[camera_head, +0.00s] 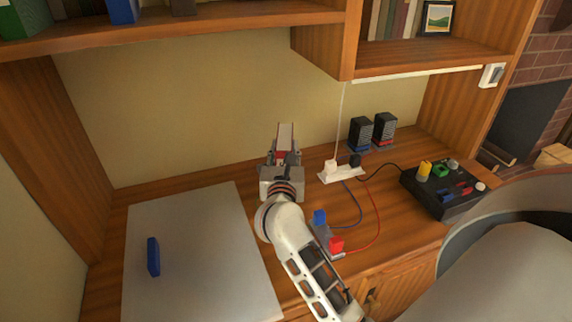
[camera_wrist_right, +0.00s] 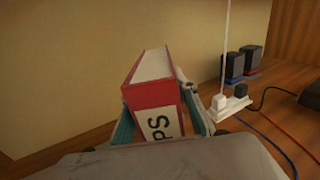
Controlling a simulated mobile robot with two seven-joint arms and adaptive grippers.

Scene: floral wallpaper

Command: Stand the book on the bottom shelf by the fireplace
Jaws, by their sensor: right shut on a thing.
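My right gripper (camera_head: 281,157) is shut on a red book (camera_wrist_right: 152,97), above the back of the wooden desk. In the right wrist view the book stands roughly upright between the fingers, with pale page edges on top and a white label with dark letters on its near side. In the head view the gripper hides much of it. At the upper right, a wooden shelf (camera_head: 425,57) beside the brick fireplace (camera_head: 535,75) holds several upright books (camera_head: 392,18) and a small framed picture (camera_head: 438,19). My left gripper is out of view.
A grey mat (camera_head: 195,215) with a blue block (camera_head: 153,257) covers the desk's left. A power strip (camera_head: 341,173) with cables, two dark speakers (camera_head: 372,132) and a black control box (camera_head: 443,189) stand to the right. Another shelf (camera_head: 190,33) overhangs the desk's back left.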

